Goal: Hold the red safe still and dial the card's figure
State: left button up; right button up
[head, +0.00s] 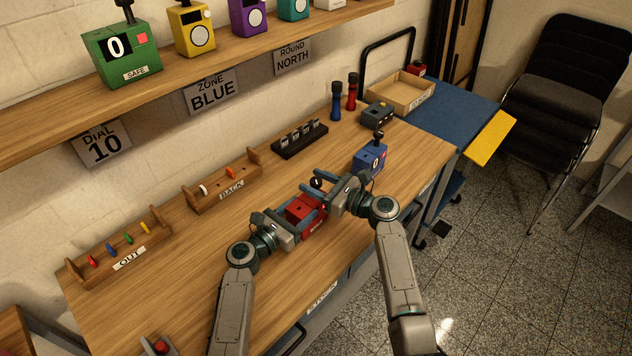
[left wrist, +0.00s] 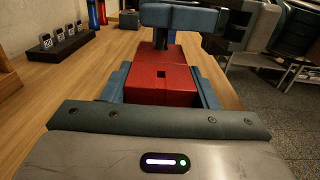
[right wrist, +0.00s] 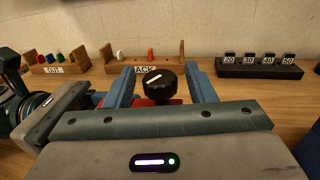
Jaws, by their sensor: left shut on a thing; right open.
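The red safe (head: 312,224) stands on the wooden workbench, and its top shows in the left wrist view (left wrist: 160,85). My left gripper (head: 303,209) is shut on its sides. A black round dial knob with a white mark (right wrist: 160,82) rises from the safe. My right gripper (right wrist: 160,84) is open, with one finger on each side of the knob; I cannot tell whether they touch it. In the head view the knob (head: 316,183) is partly hidden. The safe's readout is not visible. The wall card (head: 102,144) reads "DIAL 10".
A blue safe (head: 369,159) stands close beyond my right gripper. Behind are the BACK rack (head: 222,193), the OUT rack (head: 117,250) and a black stand (head: 299,142) with tags 20 to 50. More safes, including a green one (head: 122,58), line the shelf above.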

jog(key=c, duration=1)
jog(key=shift+o, duration=0.2)
jog(key=shift+a+m+t+h, duration=0.15)
jog(key=shift+m+t+h, duration=0.35)
jog(key=shift+m+t, duration=0.1)
jog(key=shift+m+t+h, duration=0.9)
jog(key=shift+t+h, duration=0.2)
jog(key=o, duration=1)
jog(key=shift+c, duration=0.2)
jog(key=v, duration=1.2)
